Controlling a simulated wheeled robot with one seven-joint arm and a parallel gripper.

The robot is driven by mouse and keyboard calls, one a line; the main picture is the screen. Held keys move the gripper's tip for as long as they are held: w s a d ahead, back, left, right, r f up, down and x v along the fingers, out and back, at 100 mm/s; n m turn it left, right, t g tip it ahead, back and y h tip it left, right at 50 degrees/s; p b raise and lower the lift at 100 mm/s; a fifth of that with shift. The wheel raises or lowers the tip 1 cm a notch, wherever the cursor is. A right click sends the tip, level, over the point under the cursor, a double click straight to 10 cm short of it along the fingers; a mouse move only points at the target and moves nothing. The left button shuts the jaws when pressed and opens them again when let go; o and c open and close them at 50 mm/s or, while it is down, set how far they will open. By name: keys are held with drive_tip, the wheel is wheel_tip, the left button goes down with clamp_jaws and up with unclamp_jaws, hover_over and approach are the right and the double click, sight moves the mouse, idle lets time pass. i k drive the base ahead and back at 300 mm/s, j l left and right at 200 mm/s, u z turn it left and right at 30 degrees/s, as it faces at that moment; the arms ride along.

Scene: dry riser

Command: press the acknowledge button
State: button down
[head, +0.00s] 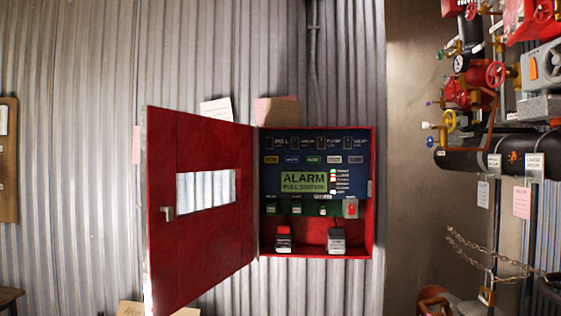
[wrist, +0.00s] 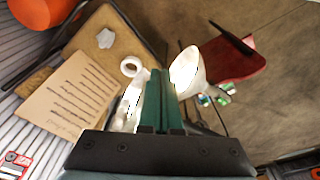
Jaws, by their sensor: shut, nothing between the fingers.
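A red alarm cabinet (head: 367,240) hangs on the corrugated wall in the head view, with its red door (head: 205,235) swung open to the left. Inside is a dark blue panel (head: 310,150) with a green "ALARM PULL STATION" label (head: 303,182), small labels and rows of small controls. A red control (head: 351,207) on a grey plate sits at the panel's lower right. The lettering is too small to tell which one is the acknowledge button. My gripper (wrist: 161,73) shows only in the wrist view, its green fingers shut and empty, away from the panel.
Pipes with red and yellow valve wheels (head: 495,75) and a hanging chain (head: 470,243) stand at the right. In the wrist view, a brown board (wrist: 110,40), a printed cardboard sheet (wrist: 75,95) and a white cone-shaped thing (wrist: 188,70) lie beyond the fingers.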

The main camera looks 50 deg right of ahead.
sight(268, 159)
drive_tip(key=k+l, duration=0.2)
drive_tip(key=l, duration=0.2)
drive_tip(key=k+l+u, duration=0.1)
drive_tip(key=l, duration=0.3)
drive_tip(key=k+l, duration=0.25)
drive_tip(key=k+l+u, duration=0.1)
drive_tip(key=l, duration=0.4)
drive_tip(key=k, duration=0.1)
